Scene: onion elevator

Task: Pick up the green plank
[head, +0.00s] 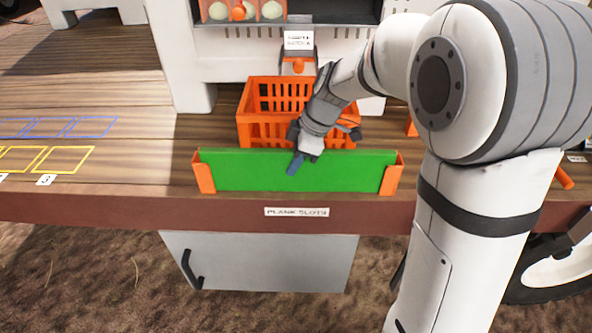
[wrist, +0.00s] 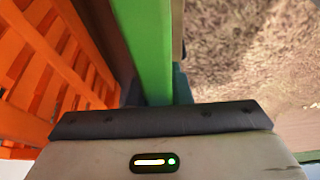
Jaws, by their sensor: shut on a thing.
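The green plank (head: 345,172) stands on its long edge between two orange slot holders (head: 204,177) at the front edge of the wooden table. My gripper (head: 297,162) reaches down over the plank's top edge, left of its middle, and is shut on it. In the wrist view the plank (wrist: 148,45) runs away from the gripper (wrist: 160,98) as a green strip. The fingertips are mostly hidden there behind the gripper body.
An orange crate (head: 257,105) stands close behind the plank. A label (head: 297,212) reading "PLANK SLOTS" is on the table's front edge. Blue and yellow outlined squares (head: 67,160) mark the left of the table. A shelf with onions (head: 271,10) is at the back.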

